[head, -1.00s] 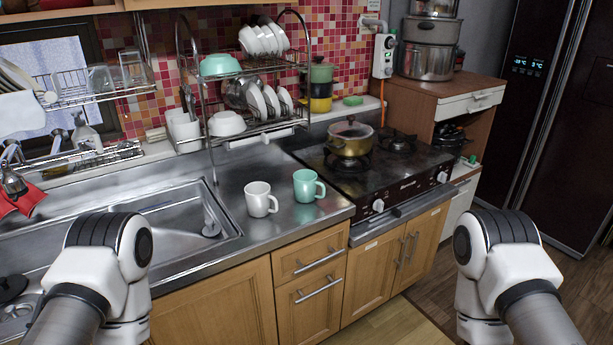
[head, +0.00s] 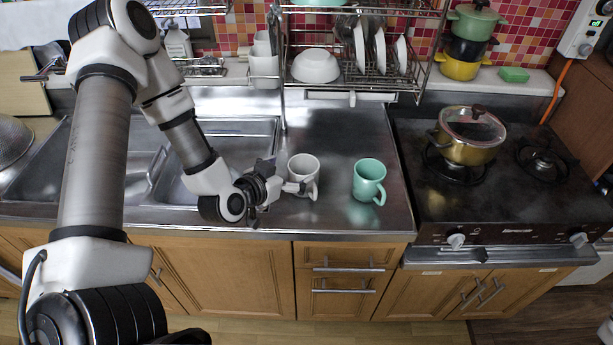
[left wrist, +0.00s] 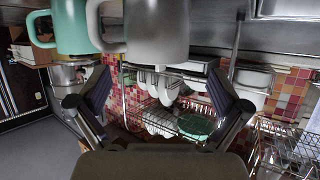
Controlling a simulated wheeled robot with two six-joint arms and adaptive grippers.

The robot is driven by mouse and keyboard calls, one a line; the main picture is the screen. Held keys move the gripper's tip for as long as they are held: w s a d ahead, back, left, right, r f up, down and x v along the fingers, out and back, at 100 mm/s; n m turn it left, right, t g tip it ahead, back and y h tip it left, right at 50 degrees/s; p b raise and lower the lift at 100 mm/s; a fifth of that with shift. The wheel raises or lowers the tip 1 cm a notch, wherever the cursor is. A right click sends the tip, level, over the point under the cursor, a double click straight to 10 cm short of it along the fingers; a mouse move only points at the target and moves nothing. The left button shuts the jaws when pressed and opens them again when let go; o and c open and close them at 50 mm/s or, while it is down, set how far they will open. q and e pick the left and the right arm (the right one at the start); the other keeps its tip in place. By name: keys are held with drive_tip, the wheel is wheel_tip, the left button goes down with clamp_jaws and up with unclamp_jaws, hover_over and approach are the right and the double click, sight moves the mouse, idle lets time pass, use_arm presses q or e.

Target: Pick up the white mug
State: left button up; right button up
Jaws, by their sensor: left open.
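The white mug (head: 303,172) stands upright on the steel counter, just right of the sink, with its handle toward the front right. My left gripper (head: 273,188) is close to the mug's left side, low over the counter edge. Its jaws are open and empty. In the left wrist view, which is upside down, the white mug (left wrist: 158,32) is large at the top, above the spread fingers (left wrist: 160,98) and not between them. Whether any finger touches it cannot be told.
A mint mug (head: 368,180) stands just right of the white mug. The sink (head: 235,130) lies to the left. A stove with a gold pot (head: 468,140) is at the right. A dish rack (head: 350,88) stands behind. Counter between the mugs and rack is clear.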

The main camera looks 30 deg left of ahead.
sight(312, 163)
use_arm(q)
drive_tip(key=x, duration=0.5)
drive_tip(key=shift+d+f, duration=0.15)
drive_tip(key=shift+d, duration=0.25)
drive_tip(key=shift+a, duration=0.15)
drive_tip(key=shift+s, duration=0.3)
drive_tip(key=c, duration=0.4)
drive_tip(key=shift+s+r, duration=0.25)
drive_tip(key=shift+r, duration=0.05)
drive_tip(key=c, duration=1)
drive_tip(key=shift+w+f, duration=0.1)
drive_tip(key=shift+w, duration=0.05)
